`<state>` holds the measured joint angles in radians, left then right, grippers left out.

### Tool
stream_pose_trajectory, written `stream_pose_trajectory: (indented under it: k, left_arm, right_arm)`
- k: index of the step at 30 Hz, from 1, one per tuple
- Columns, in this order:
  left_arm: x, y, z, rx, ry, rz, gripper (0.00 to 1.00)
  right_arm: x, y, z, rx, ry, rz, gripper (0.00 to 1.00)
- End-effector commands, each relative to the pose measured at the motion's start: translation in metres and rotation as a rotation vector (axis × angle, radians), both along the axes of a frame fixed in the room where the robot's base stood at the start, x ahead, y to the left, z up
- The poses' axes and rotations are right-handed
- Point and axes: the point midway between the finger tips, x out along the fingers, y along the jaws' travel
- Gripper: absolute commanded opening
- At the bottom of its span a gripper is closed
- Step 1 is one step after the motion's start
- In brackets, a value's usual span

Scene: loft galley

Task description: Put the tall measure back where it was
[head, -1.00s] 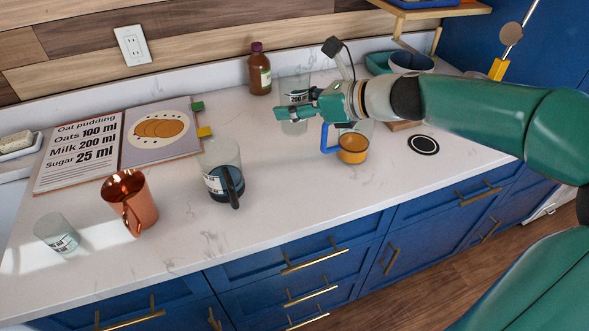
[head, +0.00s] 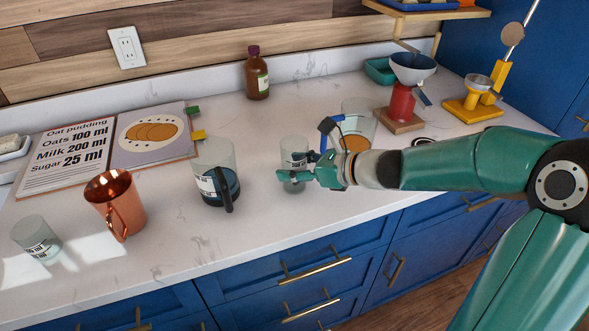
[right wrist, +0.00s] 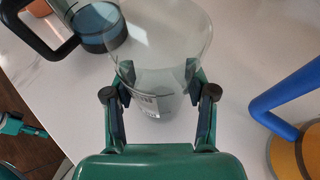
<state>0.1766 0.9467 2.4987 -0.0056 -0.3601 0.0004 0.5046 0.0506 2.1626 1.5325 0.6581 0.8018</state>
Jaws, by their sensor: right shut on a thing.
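The tall measure is a clear glass beaker (head: 294,147) with a printed label. My right gripper (head: 312,176) is shut on its lower part, and it stands upright between the fingers. In the right wrist view the clear measure (right wrist: 160,40) rises between both fingertips (right wrist: 160,98). I cannot tell whether its base touches the counter. A green part of my own body, probably the left gripper (right wrist: 22,126), shows small at the left edge of the right wrist view. Its jaws cannot be made out.
A jug of dark blue liquid (head: 211,162) stands left of the measure. A copper mug (head: 117,205), small beaker (head: 36,238) and brown bottle (head: 257,75) stand farther off. Counter behind the measure is clear.

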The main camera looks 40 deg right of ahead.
Motion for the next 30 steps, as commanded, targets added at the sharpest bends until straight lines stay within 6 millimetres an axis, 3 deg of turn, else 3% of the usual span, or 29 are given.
stream_pose_trajectory:
  k: [10,11,15,26,30]
  left_arm:
    - [0.0000,0.0000,-0.0035,0.000,0.000,0.000,0.40]
    - [0.0000,0.0000,-0.0019,0.000,0.000,0.000,0.40]
    - [0.0000,0.0000,-0.0016,0.000,0.000,0.000,0.40]
    - [0.0000,0.0001,0.0010,0.000,0.000,0.000,0.40]
    - [0.0000,0.0001,0.0014,0.000,0.000,0.000,0.40]
  right_arm:
    - [-0.0001,-0.0002,-0.0036,0.000,-0.001,0.000,0.10]
    - [-0.0001,-0.0002,-0.0020,0.000,-0.001,0.000,0.61]
    - [-0.0001,-0.0002,-0.0017,0.000,-0.001,0.000,0.81]
    - [-0.0001,-0.0001,0.0010,0.000,-0.001,0.000,0.81]
    - [-0.0094,-0.0055,0.0055,-0.001,-0.003,-0.002,0.81]
